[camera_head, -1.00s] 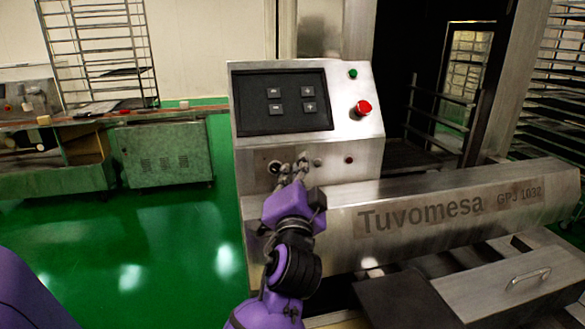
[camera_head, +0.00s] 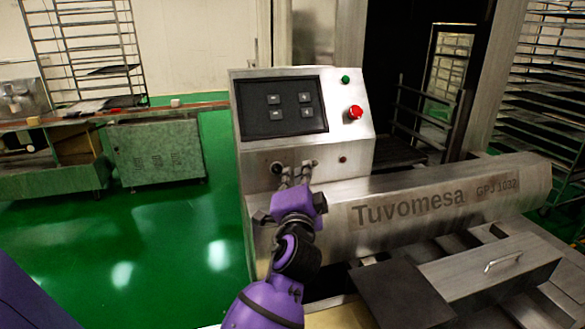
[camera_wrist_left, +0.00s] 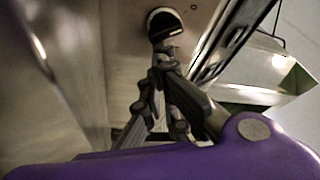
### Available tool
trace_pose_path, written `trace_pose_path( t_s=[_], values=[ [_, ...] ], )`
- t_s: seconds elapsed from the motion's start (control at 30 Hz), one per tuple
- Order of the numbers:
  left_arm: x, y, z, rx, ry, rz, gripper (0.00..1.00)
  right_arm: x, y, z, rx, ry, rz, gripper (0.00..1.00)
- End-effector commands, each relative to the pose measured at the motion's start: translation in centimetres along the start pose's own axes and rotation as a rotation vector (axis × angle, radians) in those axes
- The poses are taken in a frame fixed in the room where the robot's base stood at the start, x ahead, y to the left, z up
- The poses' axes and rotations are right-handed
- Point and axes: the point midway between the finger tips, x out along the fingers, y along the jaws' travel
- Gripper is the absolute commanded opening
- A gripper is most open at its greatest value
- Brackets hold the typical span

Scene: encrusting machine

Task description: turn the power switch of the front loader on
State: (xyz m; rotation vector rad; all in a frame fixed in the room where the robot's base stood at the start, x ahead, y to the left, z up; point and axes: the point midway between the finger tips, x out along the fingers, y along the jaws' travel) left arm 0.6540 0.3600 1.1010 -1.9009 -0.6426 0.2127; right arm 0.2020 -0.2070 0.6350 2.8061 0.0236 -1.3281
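The front loader's control panel (camera_head: 352,146) stands ahead, with a black round knob (camera_head: 276,168) on its lower face that may be the power switch. My left gripper (camera_head: 297,172) is at the lower face, just right of this knob in the head view. Its fingers partly cover a second small metal fitting (camera_head: 308,163). In the left wrist view a black knob with a pale face (camera_wrist_left: 165,24) sits just beyond the fingertips (camera_wrist_left: 163,66). Contact cannot be told. The fingers converge there but look apart in the head view. My right gripper is not in view.
A red button (camera_head: 355,112) and a green button (camera_head: 345,80) are on the upper panel beside a dark keypad (camera_head: 282,106). The metal housing (camera_head: 470,184) marked Tuvomesa extends right below the panel. Green floor (camera_head: 165,240) is open at left.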

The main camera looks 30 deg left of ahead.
Motion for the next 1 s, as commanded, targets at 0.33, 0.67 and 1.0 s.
trace_pose_path(
  t_s=[0.33,0.67,1.0],
  values=[
    [0.3,0.5,0.1,0.198,-0.002,0.066,0.0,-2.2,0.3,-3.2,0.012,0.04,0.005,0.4],
    [0.1,1.3,0.5,0.194,-0.002,0.068,0.0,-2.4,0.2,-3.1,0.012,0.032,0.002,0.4],
    [-0.1,2.2,1.2,0.194,-0.002,0.068,0.0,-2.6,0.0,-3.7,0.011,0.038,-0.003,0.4]
  ],
)
